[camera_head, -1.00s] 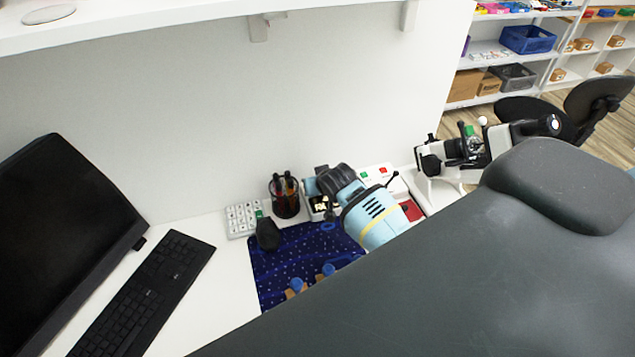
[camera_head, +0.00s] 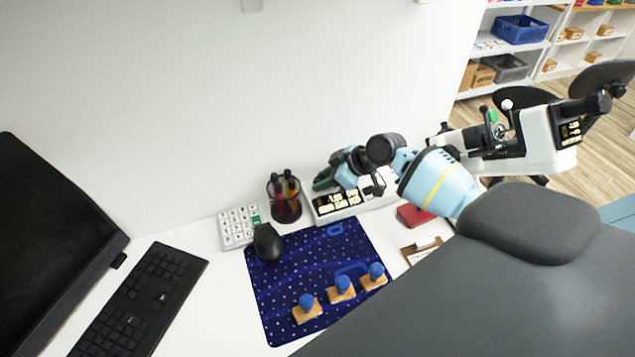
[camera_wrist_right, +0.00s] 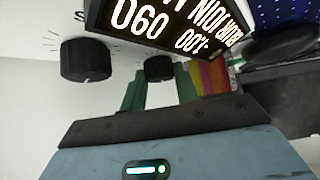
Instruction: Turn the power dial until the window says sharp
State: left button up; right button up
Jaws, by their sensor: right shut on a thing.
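The white box (camera_head: 372,204) with the lit window (camera_head: 337,203) stands at the back of the desk. In the right wrist view the window (camera_wrist_right: 165,22) is large and tilted; it shows 060 and 1.00, and one word looks like BLUR, partly cut off. Two black dials show below it. My right gripper (camera_head: 325,180) is at the box; in the wrist view its green fingers (camera_wrist_right: 160,92) are shut on the farther black dial (camera_wrist_right: 158,67). The other dial (camera_wrist_right: 86,60) stands free to the left. I cannot read the dials' labels. My left gripper is out of view.
A pen cup (camera_head: 285,203), calculator (camera_head: 239,226) and mouse (camera_head: 267,243) stand left of the box. Three blue-knobbed wooden blocks lie on the blue mat (camera_head: 275,315). A red case (camera_head: 414,215) and a white instrument (camera_head: 530,143) are to the right.

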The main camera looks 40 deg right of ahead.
jog(key=shift+d+n+g+y+b, duration=0.1)
jog(key=shift+n+g+y+b, duration=0.3)
jog(key=shift+n+b, duration=0.4)
jog(key=o, duration=1)
jog(key=shift+c, duration=0.2)
jog(key=shift+r, duration=0.1)
